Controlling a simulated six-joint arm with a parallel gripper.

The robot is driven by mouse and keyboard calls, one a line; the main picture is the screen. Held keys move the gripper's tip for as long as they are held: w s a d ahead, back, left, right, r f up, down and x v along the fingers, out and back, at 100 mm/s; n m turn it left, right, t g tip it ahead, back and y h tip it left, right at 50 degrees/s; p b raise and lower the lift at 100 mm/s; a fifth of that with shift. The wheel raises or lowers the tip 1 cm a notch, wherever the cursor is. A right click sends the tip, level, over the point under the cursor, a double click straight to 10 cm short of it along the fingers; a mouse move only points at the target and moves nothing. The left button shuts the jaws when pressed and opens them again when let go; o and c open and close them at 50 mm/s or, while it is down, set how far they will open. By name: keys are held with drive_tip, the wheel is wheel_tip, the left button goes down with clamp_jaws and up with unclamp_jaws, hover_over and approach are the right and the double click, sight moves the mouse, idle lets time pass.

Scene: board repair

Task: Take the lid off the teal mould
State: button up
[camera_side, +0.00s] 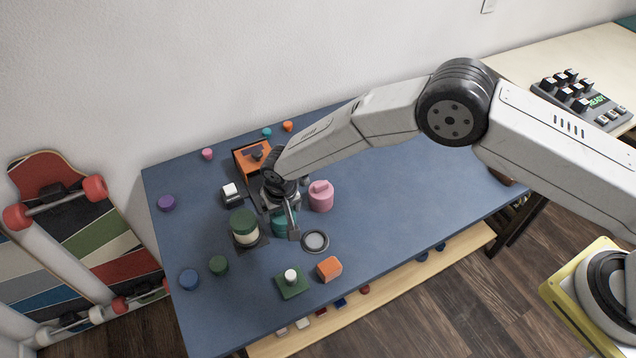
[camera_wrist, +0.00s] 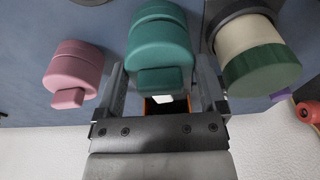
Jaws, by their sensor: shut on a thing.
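The teal mould (camera_side: 279,227) stands on the blue table, partly hidden by my gripper in the side view. In the wrist view its round body (camera_wrist: 158,18) sits at the top centre, with the teal lid (camera_wrist: 162,50) and its blocky handle (camera_wrist: 164,80) nearer the camera. My gripper (camera_side: 284,216) is over the mould, with one finger on each side of the lid; both fingers (camera_wrist: 164,88) show in the wrist view. My gripper is shut on the lid. The pictures do not clearly show whether the lid is apart from the body.
A pink mould (camera_side: 320,197) and a green-and-cream jar (camera_side: 244,228) stand close on either side. An orange box (camera_side: 245,160) is behind.

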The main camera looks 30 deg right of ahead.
wheel_tip(320, 180, up, 3)
drive_tip(key=shift+f, duration=0.2)
drive_tip(key=shift+s+d+r, duration=0.1)
drive_tip(key=shift+s+r, duration=0.15)
drive_tip(key=s+d+r, duration=0.6)
drive_tip(key=s+r, duration=0.3)
drive_tip(key=s, duration=0.3)
drive_tip(key=shift+r, duration=0.15)
drive_tip(key=shift+s+d, duration=0.1)
drive_tip(key=shift+s, duration=0.05)
idle(0.5)
drive_tip(key=s+d+f+m+g+h, duration=0.1)
drive_tip(key=s+d+m, duration=0.4)
drive_tip(key=s+m, duration=0.2)
drive_tip(key=s+d+f+m, duration=0.1)
drive_tip(key=s+d+m, duration=0.3)
drive_tip(key=s+m, duration=0.4)
drive_tip(key=m, duration=0.2)
drive_tip(key=shift+s+d+f+m+g+h, duration=0.15)
drive_tip(key=shift+s+d+m+g+h, duration=0.15)
drive_tip(key=shift+d+g+h, duration=0.1)
